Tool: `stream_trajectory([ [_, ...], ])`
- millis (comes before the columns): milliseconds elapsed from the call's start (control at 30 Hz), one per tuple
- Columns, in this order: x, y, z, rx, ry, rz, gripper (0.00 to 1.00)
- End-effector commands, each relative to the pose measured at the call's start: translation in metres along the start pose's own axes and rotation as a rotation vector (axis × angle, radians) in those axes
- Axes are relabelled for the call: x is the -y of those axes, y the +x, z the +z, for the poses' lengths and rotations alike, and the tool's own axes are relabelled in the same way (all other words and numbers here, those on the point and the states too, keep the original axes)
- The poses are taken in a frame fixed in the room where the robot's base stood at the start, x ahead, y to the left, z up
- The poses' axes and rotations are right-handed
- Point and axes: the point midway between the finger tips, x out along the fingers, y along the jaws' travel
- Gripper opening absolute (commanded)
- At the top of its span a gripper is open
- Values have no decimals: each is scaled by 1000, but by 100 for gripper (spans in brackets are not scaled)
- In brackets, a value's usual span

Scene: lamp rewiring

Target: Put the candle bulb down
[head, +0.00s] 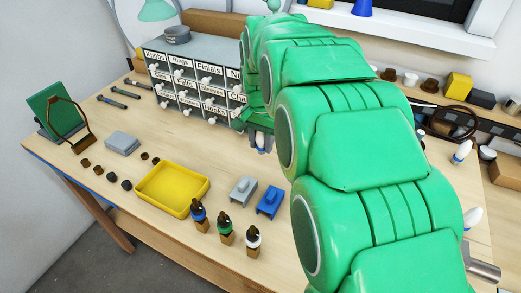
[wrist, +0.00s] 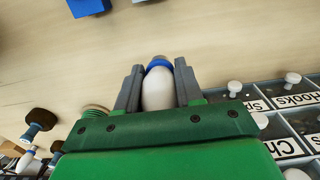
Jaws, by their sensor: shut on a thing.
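My gripper (wrist: 158,72) is shut on a white bulb with a blue collar, the candle bulb (wrist: 157,92), with one grey finger on each side of it. In the head view the candle bulb (head: 261,139) shows small below my gripper (head: 259,131), white end up and blue end down, in front of the drawer cabinet. The blue end faces the bare wooden tabletop (wrist: 215,40). I cannot tell whether it touches the wood. My arm hides much of the bench to the right.
The labelled drawer cabinet (head: 196,85) stands close behind my gripper. Other white bulbs (head: 462,152) stand at the right.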

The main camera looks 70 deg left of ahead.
Motion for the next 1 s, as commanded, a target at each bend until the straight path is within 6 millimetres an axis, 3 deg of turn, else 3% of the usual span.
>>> stream_trajectory([
  [300,12,24,-17,0,0,-1,7],
  [567,14,32,-22,0,0,0,7],
  [800,16,57,-23,-2,-1,-3,7],
  [1000,15,62,-24,-3,1,-2,7],
])
